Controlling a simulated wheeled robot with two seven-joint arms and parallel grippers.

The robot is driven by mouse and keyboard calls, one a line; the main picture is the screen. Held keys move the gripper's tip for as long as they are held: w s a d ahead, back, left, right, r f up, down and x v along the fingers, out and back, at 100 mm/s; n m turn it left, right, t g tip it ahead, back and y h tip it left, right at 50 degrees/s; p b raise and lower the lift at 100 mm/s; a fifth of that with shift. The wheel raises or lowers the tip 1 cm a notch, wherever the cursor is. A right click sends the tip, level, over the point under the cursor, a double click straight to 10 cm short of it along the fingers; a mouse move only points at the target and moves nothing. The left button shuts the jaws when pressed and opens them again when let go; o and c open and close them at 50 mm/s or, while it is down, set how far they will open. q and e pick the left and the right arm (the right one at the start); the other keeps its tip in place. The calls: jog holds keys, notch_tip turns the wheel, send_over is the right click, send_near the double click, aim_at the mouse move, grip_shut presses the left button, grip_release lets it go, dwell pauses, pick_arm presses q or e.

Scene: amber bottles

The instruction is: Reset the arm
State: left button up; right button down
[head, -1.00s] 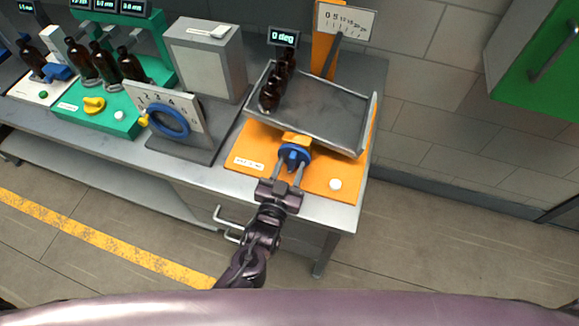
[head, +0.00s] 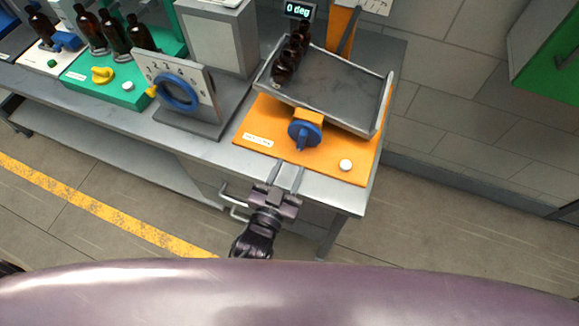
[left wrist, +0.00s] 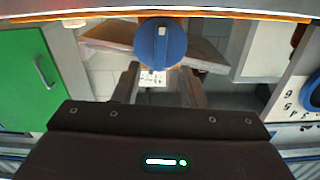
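My left gripper (head: 287,177) is at the front edge of the table in the head view. Its two fingers are apart with nothing between them. The blue knob (head: 304,133) on the orange base (head: 330,160) stands beyond the fingertips, with a gap between. In the left wrist view the blue knob (left wrist: 160,43) shows past the fingers, and the open left gripper (left wrist: 158,88) is clear of it. My right gripper is not in view.
A metal tilting tray (head: 340,95) holds dark brown bottles (head: 288,62) at its left side, under a "0 deg" display (head: 299,11). A dial panel with a blue ring (head: 178,92) and a green station (head: 110,88) stand to the left. The floor in front is clear.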

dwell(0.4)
pick_arm(q)
jog(key=shift+w+a+g, duration=0.3)
jog(key=a+g, duration=0.1)
jog(key=w+a+g+y, duration=0.1)
jog(key=a+n+g+y, duration=0.1)
jog(key=a, duration=0.1)
jog(key=shift+w+g, duration=0.3)
jog(key=shift+g, duration=0.1)
jog(key=s+a+r+n+g+y, duration=0.25)
jog(key=s+a+r+g, duration=0.25)
jog(key=s+a+g, duration=0.55)
notch_tip(320, 180, down, 32)
jog(key=s+a+r+m+b, duration=0.1)
jog(key=s+a+b, duration=0.1)
jog(key=b, duration=0.1)
jog(key=s+a+f+g+y+b, duration=0.1)
jog(key=s+a+f+b, duration=0.1)
jog(key=s+f, duration=1.8)
notch_tip(320, 180, down, 4)
jog(key=shift+a+r+b, duration=0.25)
jog(key=shift+a+b, duration=0.15)
jog(key=shift+a, duration=0.35)
